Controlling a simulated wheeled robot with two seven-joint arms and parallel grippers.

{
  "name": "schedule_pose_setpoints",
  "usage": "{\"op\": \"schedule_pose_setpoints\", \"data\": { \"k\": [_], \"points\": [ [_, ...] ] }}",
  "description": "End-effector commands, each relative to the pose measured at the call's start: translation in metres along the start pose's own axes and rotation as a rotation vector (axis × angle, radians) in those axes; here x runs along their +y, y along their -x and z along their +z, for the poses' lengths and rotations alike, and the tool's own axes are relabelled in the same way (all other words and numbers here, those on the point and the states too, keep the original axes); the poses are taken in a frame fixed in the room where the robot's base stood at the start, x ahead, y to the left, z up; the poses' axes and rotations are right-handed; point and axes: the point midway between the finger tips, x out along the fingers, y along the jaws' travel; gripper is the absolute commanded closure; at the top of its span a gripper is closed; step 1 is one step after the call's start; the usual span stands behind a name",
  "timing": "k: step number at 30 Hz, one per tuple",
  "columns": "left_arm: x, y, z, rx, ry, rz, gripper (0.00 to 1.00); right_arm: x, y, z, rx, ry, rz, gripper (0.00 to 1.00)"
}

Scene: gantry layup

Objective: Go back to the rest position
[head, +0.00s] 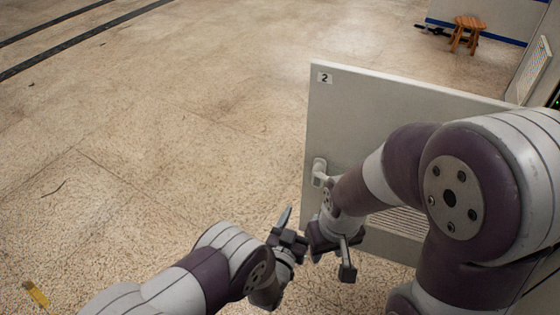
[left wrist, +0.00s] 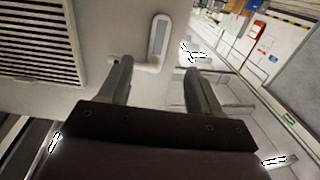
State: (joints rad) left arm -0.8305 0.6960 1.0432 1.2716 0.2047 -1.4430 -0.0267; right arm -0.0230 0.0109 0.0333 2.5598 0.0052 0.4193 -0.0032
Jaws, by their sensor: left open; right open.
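A light grey cabinet door marked "2" (head: 400,105) stands swung open at the right of the head view. Its white lever handle (head: 319,172) is near the door's left edge. My left gripper (head: 289,228) is open and empty, below and left of the handle in the head view. In the left wrist view, the handle (left wrist: 160,42) shows beyond and between the open fingers (left wrist: 158,80); I cannot tell whether a finger touches it. My right gripper (head: 332,256) is open and empty in front of the door's lower left part, close beside my left gripper.
A louvred vent (left wrist: 42,42) is in the door. A wooden stool (head: 467,32) stands far off at the top right. A small yellow item (head: 36,293) lies on the floor at lower left. The speckled floor (head: 150,130) left of the door is mostly clear.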

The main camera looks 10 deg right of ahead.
Motion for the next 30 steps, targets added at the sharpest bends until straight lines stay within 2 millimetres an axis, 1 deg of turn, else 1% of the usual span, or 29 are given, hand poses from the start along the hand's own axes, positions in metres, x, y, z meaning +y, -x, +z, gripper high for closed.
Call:
{"op": "schedule_pose_setpoints", "data": {
  "k": [3, 5, 7, 8, 9, 10, 11, 12, 13, 14, 15, 17, 18, 20, 21, 23, 24, 26, 27, 29, 30],
  "points": [
    [0.000, 0.000, 0.001, -0.003, 0.000, 0.000, 0.36, 0.000, 0.000, 0.000, 0.000, 0.000, 0.000, 0.57],
    [0.000, 0.000, 0.008, -0.037, 0.001, 0.001, 0.36, 0.000, 0.000, 0.000, 0.000, 0.000, 0.000, 0.57],
    [0.002, 0.006, 0.034, -0.160, -0.001, 0.011, 0.36, 0.000, 0.000, 0.000, 0.000, 0.000, 0.000, 0.57],
    [0.002, 0.014, 0.051, -0.243, -0.005, 0.017, 0.36, 0.000, 0.000, 0.000, 0.000, 0.000, 0.000, 0.57],
    [0.003, 0.029, 0.077, -0.388, -0.011, 0.028, 0.36, 0.000, 0.000, 0.000, 0.000, 0.000, 0.000, 0.57],
    [0.003, 0.044, 0.093, -0.524, -0.017, 0.039, 0.36, 0.000, 0.000, 0.000, 0.000, 0.000, 0.000, 0.57],
    [-0.002, 0.058, 0.100, -0.656, -0.017, 0.038, 0.36, 0.000, 0.001, 0.000, 0.000, 0.000, 0.000, 0.57],
    [-0.017, 0.080, 0.102, -0.832, -0.008, 0.019, 0.36, 0.000, 0.001, 0.000, 0.000, 0.000, 0.000, 0.57],
    [-0.032, 0.098, 0.096, -0.954, 0.004, -0.001, 0.36, 0.000, 0.001, 0.000, 0.000, 0.000, 0.000, 0.57],
    [-0.047, 0.119, 0.086, -1.072, 0.023, -0.027, 0.36, 0.000, 0.001, 0.000, 0.000, 0.000, 0.000, 0.57],
    [-0.067, 0.147, 0.069, -1.205, 0.053, -0.060, 0.36, 0.000, 0.002, 0.000, 0.000, 0.000, 0.000, 0.57],
    [-0.090, 0.185, 0.043, -1.347, 0.099, -0.106, 0.36, 0.000, 0.002, 0.000, 0.000, 0.000, 0.000, 0.57],
    [-0.102, 0.208, 0.026, -1.418, 0.130, -0.133, 0.36, 0.000, 0.002, 0.000, 0.000, 0.000, 0.000, 0.57],
    [-0.117, 0.239, 0.002, -1.496, 0.178, -0.174, 0.36, 0.000, 0.002, 0.000, 0.000, 0.000, 0.000, 0.57],
    [-0.125, 0.257, -0.013, -1.535, 0.208, -0.199, 0.36, 0.000, 0.002, 0.000, 0.000, 0.000, 0.000, 0.57],
    [-0.137, 0.283, -0.035, -1.572, 0.258, -0.242, 0.36, 0.000, 0.003, 0.000, 0.000, 0.000, 0.000, 0.57],
    [-0.144, 0.299, -0.049, -1.584, 0.293, -0.275, 0.36, 0.000, 0.003, 0.000, 0.000, 0.000, 0.000, 0.57],
    [-0.158, 0.318, -0.071, -1.560, 0.347, -0.337, 0.36, 0.000, 0.003, 0.000, 0.000, 0.000, 0.000, 0.57],
    [-0.171, 0.324, -0.086, -1.503, 0.381, -0.392, 0.36, 0.000, 0.004, 0.000, 0.000, 0.000, 0.000, 0.57],
    [-0.193, 0.324, -0.105, -1.408, 0.421, -0.472, 0.36, 0.000, 0.004, 0.000, 0.000, 0.000, 0.000, 0.57],
    [-0.203, 0.330, -0.118, -1.393, 0.453, -0.512, 0.36, 0.000, 0.015, -0.001, -0.002, 0.000, 0.000, 0.57]
  ]
}}
